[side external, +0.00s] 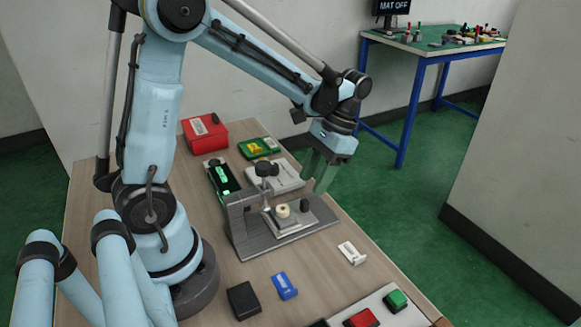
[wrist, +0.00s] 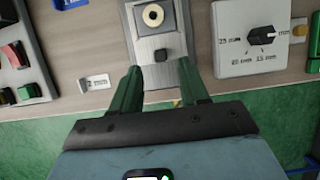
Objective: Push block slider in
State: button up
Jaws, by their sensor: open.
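The slider fixture is a grey metal base (side external: 312,225) with an upright bracket at its left end in the side view. A square block with a cream ring (side external: 283,211) sits on its plate, and a small dark knob (side external: 304,205) stands near the plate's right end. My gripper (side external: 318,185) is open and empty, its green fingers pointing down by that right end. In the wrist view my gripper (wrist: 160,78) has its fingers apart on either side of the plate's end, with the knob (wrist: 160,55) just beyond, between them. Contact cannot be told. The cream ring (wrist: 153,15) is farther up.
A dial box (wrist: 250,60) stands beside the fixture. A red box (side external: 205,132), a green-lit device (side external: 222,178) and a yellow-green box (side external: 258,147) sit behind. A white tag (side external: 351,252), blue piece (side external: 284,286) and button panel (side external: 385,310) lie in front.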

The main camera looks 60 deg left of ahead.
aim_at(304, 201)
jog(key=shift+x, duration=2.65)
jog(key=shift+c, duration=0.3)
grip_shut()
